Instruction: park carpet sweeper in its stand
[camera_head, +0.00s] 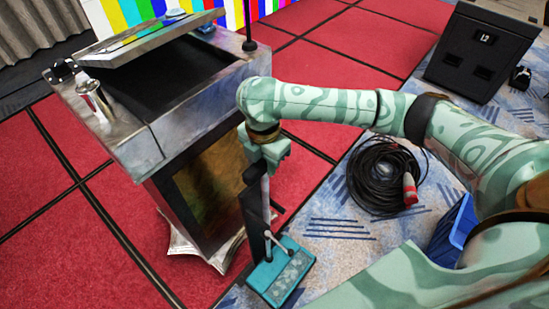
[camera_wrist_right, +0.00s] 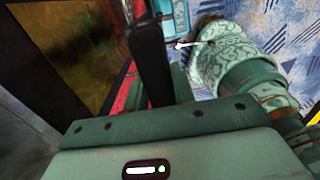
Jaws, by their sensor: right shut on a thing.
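The carpet sweeper has a teal head (camera_head: 283,272) with a grey patterned top, low beside the lectern's foot at the edge of the red floor. Its thin pale handle (camera_head: 265,195) rises from the head toward my right gripper. My right gripper (camera_head: 262,192) points down and is shut on the handle. I cannot tell whether the head touches the floor. I cannot clearly make out the stand. My left gripper is not in view.
A metal-topped lectern (camera_head: 150,140) stands close left of the gripper. A coiled black cable (camera_head: 380,178) with a red plug lies on the blue carpet. A black wedge box (camera_head: 482,52) stands at the back right. A blue thing (camera_head: 453,232) is partly hidden by my arm.

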